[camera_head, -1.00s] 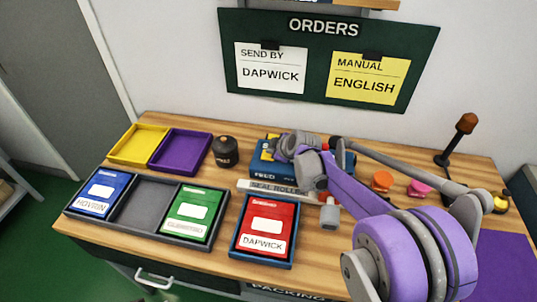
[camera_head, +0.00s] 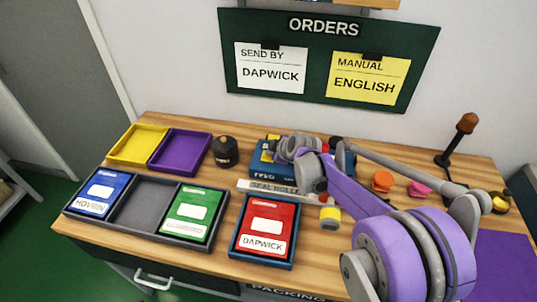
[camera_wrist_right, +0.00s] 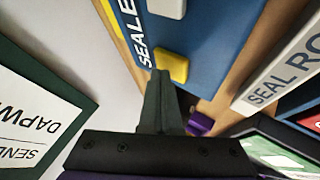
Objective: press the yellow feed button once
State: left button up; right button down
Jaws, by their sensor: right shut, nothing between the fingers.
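The yellow feed button (camera_wrist_right: 172,66) shows in the right wrist view as a raised yellow block on the blue sealer (camera_wrist_right: 215,35). My right gripper (camera_wrist_right: 160,76) is shut and empty. Its fingertips are at the near edge of the button and overlap it in this view; I cannot tell whether they touch or press it. In the head view the blue sealer (camera_head: 262,170) stands at the middle back of the bench, partly hidden by my right arm. My left gripper is out of view.
A seal roll strip (camera_head: 270,188) lies in front of the sealer. A red box in a tray (camera_head: 262,266), a tray with blue and green boxes (camera_head: 140,222), and a dark round pot (camera_head: 225,150) are nearby. Orange (camera_head: 382,181) and pink (camera_head: 419,188) items stand right.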

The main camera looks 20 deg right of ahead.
jog(key=shift+r+p, duration=0.65)
jog(key=shift+r, duration=0.25)
jog(key=shift+r, duration=0.1)
jog(key=shift+r+p, duration=1.7)
jog(key=shift+r, duration=0.75)
jog(key=shift+f, duration=0.1)
jog(key=s+a+f+m+g, duration=0.1)
jog(key=s+a+m, duration=0.1)
jog(key=s, duration=0.9)
jog(key=s+a+f+m+g+h, duration=0.1)
jog(key=s+m, duration=0.4)
jog(key=s, duration=0.6)
jog(key=s+a+m+g, duration=0.1)
jog(key=s+a+m, duration=0.2)
jog(key=s, duration=0.9)
jog(key=shift+f+m+g+h+p, duration=0.3)
jog(key=shift+f+m+p, duration=0.1)
jog(key=shift+m, duration=0.1)
